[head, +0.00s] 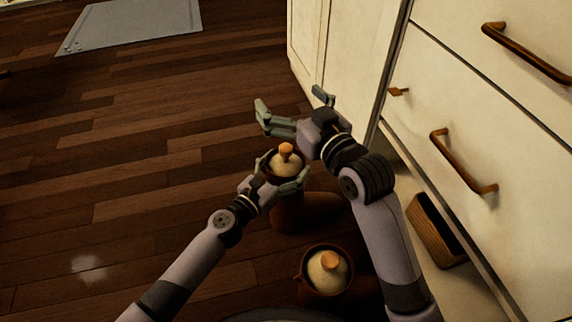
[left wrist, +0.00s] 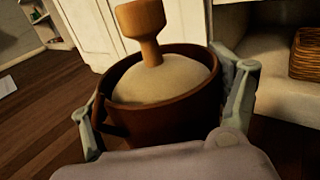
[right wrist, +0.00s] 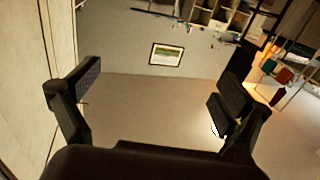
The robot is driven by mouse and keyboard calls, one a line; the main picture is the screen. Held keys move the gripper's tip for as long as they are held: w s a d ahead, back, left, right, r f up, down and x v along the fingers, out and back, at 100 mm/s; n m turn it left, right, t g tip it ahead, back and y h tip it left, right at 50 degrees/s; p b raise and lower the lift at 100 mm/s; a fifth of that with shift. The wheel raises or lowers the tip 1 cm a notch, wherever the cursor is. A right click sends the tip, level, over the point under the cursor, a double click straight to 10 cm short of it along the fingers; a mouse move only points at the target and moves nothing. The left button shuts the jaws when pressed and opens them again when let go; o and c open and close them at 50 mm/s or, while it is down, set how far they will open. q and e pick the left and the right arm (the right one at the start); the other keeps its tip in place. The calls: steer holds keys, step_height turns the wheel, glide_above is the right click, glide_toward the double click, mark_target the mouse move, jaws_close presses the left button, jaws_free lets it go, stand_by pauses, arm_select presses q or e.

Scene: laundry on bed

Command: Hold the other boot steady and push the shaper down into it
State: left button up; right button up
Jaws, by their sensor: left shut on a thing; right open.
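A brown boot (head: 292,213) stands on the wooden floor with a shaper (head: 286,166) in its opening. The shaper has a cream dome and a wooden knob; in the left wrist view the dome (left wrist: 170,80) bulges above the rim. My left gripper (head: 283,176) is shut around the boot's upper shaft (left wrist: 165,120), one finger on each side. My right gripper (head: 291,104) is open and empty, above and beyond the boot, apart from the knob. A second brown boot (head: 303,291) stands nearer to me, with another shaper (head: 327,270) in its top.
A cream cabinet (head: 455,100) with bronze handles stands along the right. A wicker basket (head: 437,230) sits in its low open space, beside my right arm. A pale mat (head: 130,25) lies at the far left. The wooden floor (head: 120,160) at left is clear.

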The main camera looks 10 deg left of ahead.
steer(key=v, duration=1)
steer(key=shift+s+d, duration=0.25)
arm_select(q)
steer(key=o, duration=1.6)
steer(key=v, duration=1.2)
